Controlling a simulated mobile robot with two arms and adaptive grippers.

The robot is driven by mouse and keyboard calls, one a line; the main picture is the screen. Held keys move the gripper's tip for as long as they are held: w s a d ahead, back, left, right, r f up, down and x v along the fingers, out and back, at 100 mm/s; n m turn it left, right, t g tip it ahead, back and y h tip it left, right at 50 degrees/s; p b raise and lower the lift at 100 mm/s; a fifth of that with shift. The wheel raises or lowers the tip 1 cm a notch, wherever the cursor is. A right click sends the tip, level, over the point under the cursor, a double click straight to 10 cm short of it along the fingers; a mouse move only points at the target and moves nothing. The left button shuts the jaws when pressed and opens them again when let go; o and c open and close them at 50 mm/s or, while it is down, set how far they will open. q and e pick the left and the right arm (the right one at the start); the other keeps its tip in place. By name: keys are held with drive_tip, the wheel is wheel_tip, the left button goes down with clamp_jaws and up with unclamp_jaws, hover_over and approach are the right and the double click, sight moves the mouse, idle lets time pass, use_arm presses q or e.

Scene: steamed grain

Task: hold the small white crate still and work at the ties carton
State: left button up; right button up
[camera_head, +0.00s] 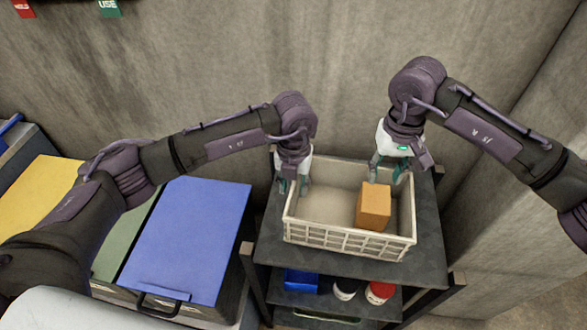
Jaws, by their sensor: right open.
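The small white crate (345,242) stands on the dark top of a shelf cart. The ties carton, an orange-brown box (374,207), is upright inside it, towards the right. My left gripper (294,185) points down at the crate's left wall, near the back corner, with a finger on each side of the rim. Whether its fingers press on the wall is too small to tell. My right gripper (387,172) is open and empty over the crate's back right part, just behind and above the carton, apart from it.
Blue (188,240), green and yellow lidded bins stand to the left. A grey wall closes the back. The crate's left half is empty.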

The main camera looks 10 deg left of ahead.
use_arm(q)
drive_tip(key=shift+f, duration=2.4)
clamp_jaws()
